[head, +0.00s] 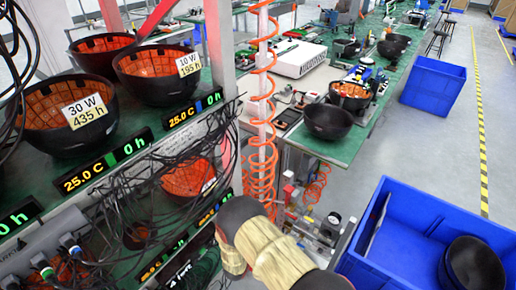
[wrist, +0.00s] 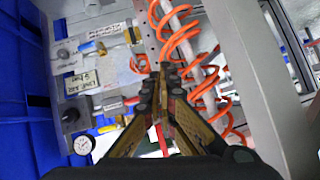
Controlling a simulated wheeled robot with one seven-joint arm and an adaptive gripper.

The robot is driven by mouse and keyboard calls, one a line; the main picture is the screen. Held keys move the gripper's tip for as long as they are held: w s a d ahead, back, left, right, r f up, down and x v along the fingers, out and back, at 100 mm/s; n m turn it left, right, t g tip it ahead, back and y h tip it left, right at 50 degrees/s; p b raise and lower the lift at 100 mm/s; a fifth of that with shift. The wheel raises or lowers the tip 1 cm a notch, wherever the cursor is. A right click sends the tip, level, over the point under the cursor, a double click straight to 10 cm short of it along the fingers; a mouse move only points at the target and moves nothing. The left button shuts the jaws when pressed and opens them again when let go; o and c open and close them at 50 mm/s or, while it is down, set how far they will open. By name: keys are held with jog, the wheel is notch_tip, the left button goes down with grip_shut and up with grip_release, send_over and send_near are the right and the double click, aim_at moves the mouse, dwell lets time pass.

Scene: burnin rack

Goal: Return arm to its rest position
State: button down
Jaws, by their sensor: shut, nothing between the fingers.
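My gripper (wrist: 166,75) shows in the wrist view with its two fingers closed together and nothing between them. It points toward an orange coiled air hose (wrist: 180,45) and a grey upright; I cannot tell whether it touches the hose. In the head view my arm (head: 262,250), wrapped in a tan cover, reaches in from the bottom middle, beside the rack. My gripper's fingers cannot be made out there.
The rack (head: 95,185) with black bowls, displays and hanging cables stands at left. An orange coiled hose (head: 262,120) hangs beside it. A pressure gauge (wrist: 82,145) and fittings are close by. A blue bin (head: 405,235) holding black bowls is at right.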

jog(key=w+a+r+n+g+y, duration=0.1)
jog(key=w+a+r+y, duration=0.15)
jog(key=r, duration=0.75)
jog(key=w+a+r+n+y, duration=0.15)
jog(key=w+r, duration=0.25)
jog(key=r, duration=0.7)
jog(key=s+d+r+n+g+y, duration=0.1)
jog(key=s+d+r, duration=0.15)
jog(key=r, duration=0.75)
jog(key=s+d+r+n+y, duration=0.1)
jog(key=s+d+r+y, duration=0.15)
jog(key=r, duration=0.65)
jog(key=s+d+r+n, duration=0.2)
jog(key=s+d+r, duration=0.4)
jog(key=s+r, duration=0.5)
jog(key=s+d+r+n+g+h, duration=0.1)
jog(key=s+d, duration=0.4)
jog(key=s, duration=0.6)
jog(key=s+d+r+g+h, duration=0.1)
jog(key=s+d+h, duration=0.1)
jog(key=s+d, duration=0.4)
jog(key=s, duration=0.5)
jog(key=shift+d+n+g, duration=0.25)
jog(key=shift+n+g, duration=0.05)
jog(key=shift+n, duration=0.05)
